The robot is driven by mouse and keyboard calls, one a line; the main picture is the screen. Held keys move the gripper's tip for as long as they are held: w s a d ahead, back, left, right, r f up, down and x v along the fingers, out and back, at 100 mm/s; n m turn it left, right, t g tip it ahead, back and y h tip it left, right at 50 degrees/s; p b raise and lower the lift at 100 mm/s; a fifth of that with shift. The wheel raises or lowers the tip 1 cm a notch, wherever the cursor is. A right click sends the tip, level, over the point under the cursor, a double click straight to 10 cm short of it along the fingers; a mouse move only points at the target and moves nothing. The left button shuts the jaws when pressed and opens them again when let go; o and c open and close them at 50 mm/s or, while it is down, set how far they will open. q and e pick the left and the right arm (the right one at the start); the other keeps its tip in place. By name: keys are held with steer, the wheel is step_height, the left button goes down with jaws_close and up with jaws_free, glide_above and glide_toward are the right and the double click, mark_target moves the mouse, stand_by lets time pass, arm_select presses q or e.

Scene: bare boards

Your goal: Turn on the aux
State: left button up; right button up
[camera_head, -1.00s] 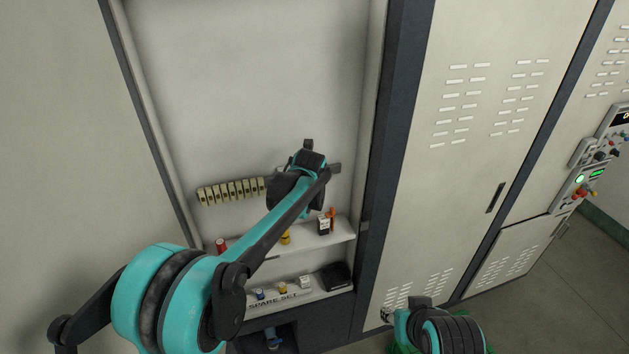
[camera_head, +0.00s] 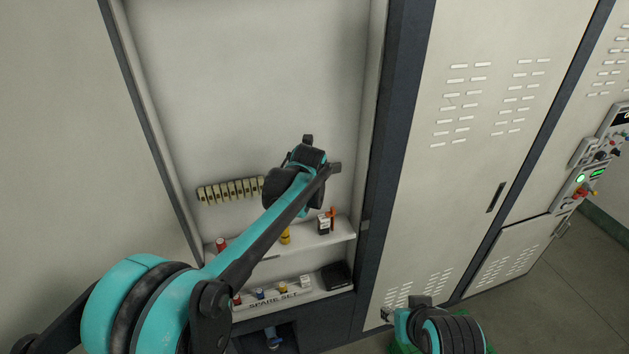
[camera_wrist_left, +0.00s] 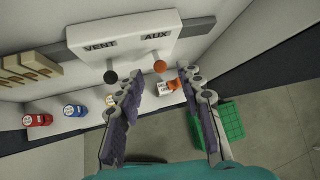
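In the left wrist view a white panel (camera_wrist_left: 125,35) carries the labels VENT and AUX. A black-knobbed lever (camera_wrist_left: 110,77) sits under VENT and an orange-knobbed lever (camera_wrist_left: 160,66) under AUX. My left gripper (camera_wrist_left: 163,84) is open and empty, its two purple-padded fingers apart. The AUX knob shows between and beyond the fingertips, with no visible contact. In the head view my left arm's wrist (camera_head: 298,178) hides the panel and the gripper fingers. My right arm (camera_head: 440,330) is low at the bottom; its fingers cannot be made out clearly.
A row of beige breakers (camera_head: 230,191) is left of my left wrist. Below, an upper shelf (camera_head: 340,232) holds small jars and boxes; a lower shelf labelled SPARE SET (camera_head: 274,301) holds more. A green crate (camera_wrist_left: 230,120) stands on the floor. Another control panel (camera_head: 570,188) is far right.

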arm_select(q)
steer(key=v, duration=0.8)
steer(key=shift+s+r, duration=0.25)
arm_select(e)
steer(key=shift+s, duration=0.1)
step_height(320, 180, down, 18)
steer(key=b, duration=1.8)
steer(key=shift+c, duration=0.7)
arm_select(q)
steer(key=s+a+f+n, duration=0.5)
steer(key=s+f+n, duration=0.5)
steer(key=s+a+f+n+g, duration=0.1)
steer(key=s+a+f+n, duration=0.5)
steer(key=s+f+n, duration=0.3)
steer(key=s+a+f+n, duration=0.6)
steer(key=s+f+n, duration=0.4)
steer(key=s+n, duration=0.3)
steer(key=shift+f+g+y, duration=0.3)
steer(key=shift+f, duration=0.05)
